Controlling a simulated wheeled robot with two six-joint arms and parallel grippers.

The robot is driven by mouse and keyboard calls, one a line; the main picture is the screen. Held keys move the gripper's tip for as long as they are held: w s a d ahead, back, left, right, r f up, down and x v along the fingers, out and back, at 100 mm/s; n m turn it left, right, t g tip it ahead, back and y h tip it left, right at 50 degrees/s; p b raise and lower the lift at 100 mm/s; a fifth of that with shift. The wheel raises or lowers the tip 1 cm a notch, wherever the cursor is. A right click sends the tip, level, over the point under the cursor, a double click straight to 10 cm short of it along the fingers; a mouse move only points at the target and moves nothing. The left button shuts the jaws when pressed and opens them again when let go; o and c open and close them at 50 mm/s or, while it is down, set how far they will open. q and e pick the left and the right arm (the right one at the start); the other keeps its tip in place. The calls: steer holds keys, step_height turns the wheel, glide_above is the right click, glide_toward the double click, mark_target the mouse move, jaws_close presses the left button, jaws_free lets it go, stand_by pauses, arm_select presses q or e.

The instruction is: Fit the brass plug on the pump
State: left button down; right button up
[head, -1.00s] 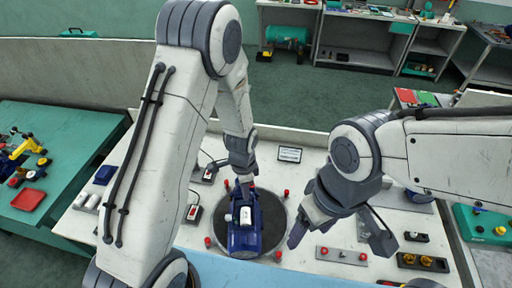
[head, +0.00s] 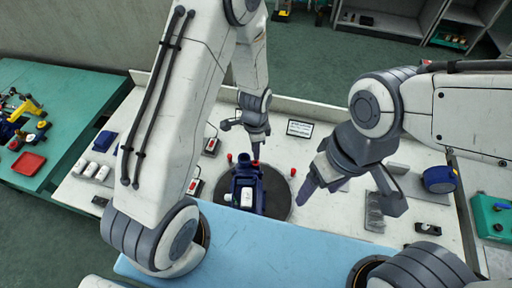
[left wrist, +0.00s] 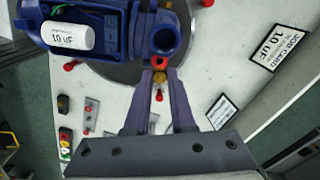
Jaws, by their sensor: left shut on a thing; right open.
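The blue pump (head: 247,192) sits on a dark round plate (head: 277,190) with a white canister on its side. In the left wrist view, the pump (left wrist: 113,28) shows a round open port (left wrist: 163,39). My left gripper (left wrist: 159,80) is shut on a small brass plug (left wrist: 158,77), with a red ring (left wrist: 160,63) just beyond it, beside the port. Whether plug or ring touches the pump I cannot tell. In the head view, my left gripper (head: 257,152) is at the pump's far end. My right gripper (head: 352,197) is open and empty, right of the plate.
Red knobs (head: 293,171) stand around the plate. A job card (head: 299,129) stands at the bench's back. A blue round part (head: 439,179) and a grey tray (head: 374,212) lie on the right. A green table (head: 70,125) with tools is at left.

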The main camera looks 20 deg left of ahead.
arm_select(q)
steer(key=shift+f+b, duration=0.95)
steer(key=shift+f, duration=0.7)
steer(key=shift+s+a, duration=0.1)
steer(key=shift+f, duration=0.15)
steer(key=c, duration=0.7)
jaws_free()
steer(key=shift+r+p, duration=2.35)
steer(key=shift+r, duration=0.7)
